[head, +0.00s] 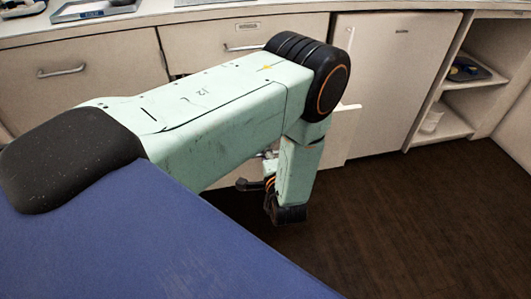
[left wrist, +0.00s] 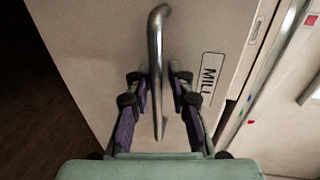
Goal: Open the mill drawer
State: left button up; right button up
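In the left wrist view a pale cream front (left wrist: 105,45) bears a label (left wrist: 209,80) reading MILL and a metal bar handle (left wrist: 156,45). My left gripper (left wrist: 158,78) is open, with one finger on each side of the handle's lower part. Gaps show between the bar and both fingers, so it is not clasped. In the head view my left arm hides most of the front it works at. Only a small dark part of my left gripper (head: 252,184) shows below the arm. My right gripper is in neither view.
Other drawers with bar handles, one at left (head: 62,71) and one at centre (head: 246,47), line the counter (head: 180,16). A closed-looking cabinet door (head: 392,75) and open shelves (head: 462,92) stand at right. The dark wooden floor (head: 420,220) is clear there.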

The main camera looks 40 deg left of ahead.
pick_arm(q)
jog(key=shift+o, duration=0.8)
jog(key=shift+f, duration=0.15)
jog(key=v, duration=0.7)
jog(key=shift+s+d, duration=0.2)
